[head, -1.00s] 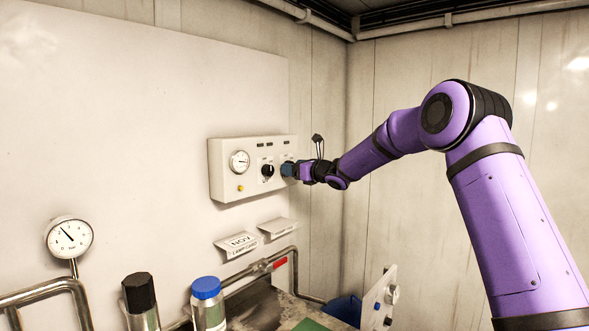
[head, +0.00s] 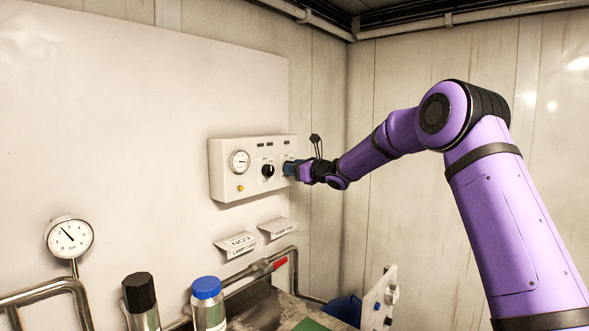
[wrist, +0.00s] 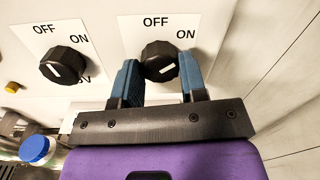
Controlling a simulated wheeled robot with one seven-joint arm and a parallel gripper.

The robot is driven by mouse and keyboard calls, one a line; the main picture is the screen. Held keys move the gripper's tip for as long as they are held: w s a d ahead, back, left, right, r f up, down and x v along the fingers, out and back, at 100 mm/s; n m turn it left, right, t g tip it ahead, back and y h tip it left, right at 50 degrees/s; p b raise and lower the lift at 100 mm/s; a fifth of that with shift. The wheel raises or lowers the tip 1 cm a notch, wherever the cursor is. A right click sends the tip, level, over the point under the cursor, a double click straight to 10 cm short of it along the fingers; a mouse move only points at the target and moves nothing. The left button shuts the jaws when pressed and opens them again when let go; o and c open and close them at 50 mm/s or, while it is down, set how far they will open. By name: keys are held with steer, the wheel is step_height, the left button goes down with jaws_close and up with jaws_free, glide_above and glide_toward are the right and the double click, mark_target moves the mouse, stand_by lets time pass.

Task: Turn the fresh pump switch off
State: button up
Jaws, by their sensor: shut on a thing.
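A pale control panel (head: 225,172) on the wall carries two black rotary knobs, each with OFF and ON printed above it. My gripper (wrist: 159,78) has its two blue fingers on either side of the right knob (wrist: 158,60), shut on it. The white mark on the right knob slants up and right, toward ON. The left knob (wrist: 63,66) stands free, its mark slanting up and left, toward OFF. The name below the right knob is hidden by my gripper. In the head view my gripper (head: 289,169) covers most of that knob.
A small gauge (head: 240,160) and a yellow button (head: 240,188) sit on the panel's left part. Cards (head: 237,244) hang below it. A blue-capped bottle (head: 207,305), a black-capped bottle (head: 140,302) and metal pipes stand lower down. The side wall is close on the right.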

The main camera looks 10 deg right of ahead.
steer(key=n, duration=1)
steer(key=shift+f, duration=0.1)
steer(key=shift+n, duration=0.5)
steer(key=o, duration=0.9)
steer(key=shift+o, duration=0.2)
steer(key=v, duration=1)
steer(key=shift+s+d, duration=0.25)
steer(key=shift+d, duration=0.15)
steer(key=shift+f, duration=0.1)
